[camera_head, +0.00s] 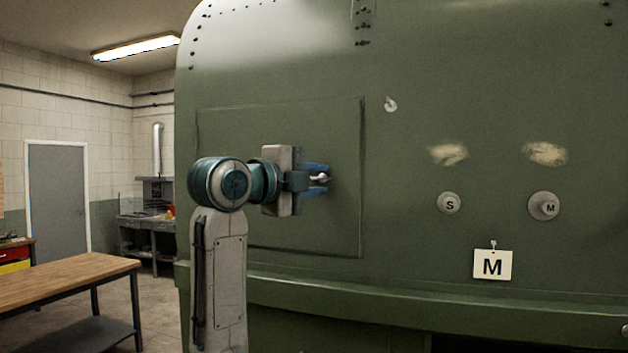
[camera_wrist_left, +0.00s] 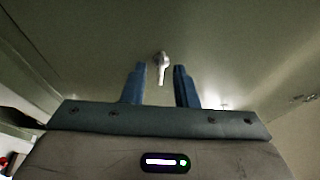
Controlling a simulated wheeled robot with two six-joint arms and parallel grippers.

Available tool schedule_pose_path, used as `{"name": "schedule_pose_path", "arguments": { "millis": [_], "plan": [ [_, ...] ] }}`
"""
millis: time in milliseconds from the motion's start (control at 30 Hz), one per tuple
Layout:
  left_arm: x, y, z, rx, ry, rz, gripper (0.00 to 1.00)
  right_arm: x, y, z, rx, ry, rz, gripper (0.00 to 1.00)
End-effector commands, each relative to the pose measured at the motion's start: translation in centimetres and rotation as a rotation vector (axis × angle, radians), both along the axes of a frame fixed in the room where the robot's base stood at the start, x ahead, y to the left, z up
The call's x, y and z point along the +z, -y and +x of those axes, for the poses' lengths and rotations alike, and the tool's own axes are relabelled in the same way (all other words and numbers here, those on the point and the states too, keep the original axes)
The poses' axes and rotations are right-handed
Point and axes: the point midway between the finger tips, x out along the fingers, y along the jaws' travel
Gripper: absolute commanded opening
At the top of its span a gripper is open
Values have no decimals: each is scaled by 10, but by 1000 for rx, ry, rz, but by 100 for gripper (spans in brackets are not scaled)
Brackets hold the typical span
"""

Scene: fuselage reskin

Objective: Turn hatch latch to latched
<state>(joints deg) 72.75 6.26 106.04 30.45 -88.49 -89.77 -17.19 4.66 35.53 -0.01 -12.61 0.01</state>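The hatch (camera_head: 300,225) is a square green panel outlined on the green fuselage side in the head view. The hatch latch (camera_head: 320,179) is a small pale metal handle near the hatch's right edge. It also shows in the left wrist view (camera_wrist_left: 162,62), pointing roughly toward my gripper. My left gripper (camera_head: 317,180) has its two blue fingers above and below the latch in the head view. In the left wrist view the left gripper (camera_wrist_left: 160,82) is open, with a gap between the fingers and the latch. The right gripper is not in view.
Round knobs marked S (camera_head: 449,203) and M (camera_head: 544,206) sit on the fuselage (camera_head: 440,80) to the right. A wooden workbench (camera_head: 70,283) stands at the left.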

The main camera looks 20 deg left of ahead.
Motion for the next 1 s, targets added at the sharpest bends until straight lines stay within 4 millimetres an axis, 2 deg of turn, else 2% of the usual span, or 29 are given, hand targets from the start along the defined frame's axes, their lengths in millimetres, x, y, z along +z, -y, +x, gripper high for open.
{"name": "schedule_pose_path", "arguments": {
  "millis": [167,400,600,800,1000],
  "plan": [
    [-2,-5,-10,2,4,1,26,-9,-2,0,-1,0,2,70],
    [-5,-25,-53,4,6,3,26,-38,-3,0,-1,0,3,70],
    [-2,-39,-84,2,4,1,26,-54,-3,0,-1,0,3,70],
    [0,-44,-98,1,1,0,26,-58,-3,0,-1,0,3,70],
    [1,-45,-98,0,-1,0,26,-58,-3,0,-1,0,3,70]
  ]
}}
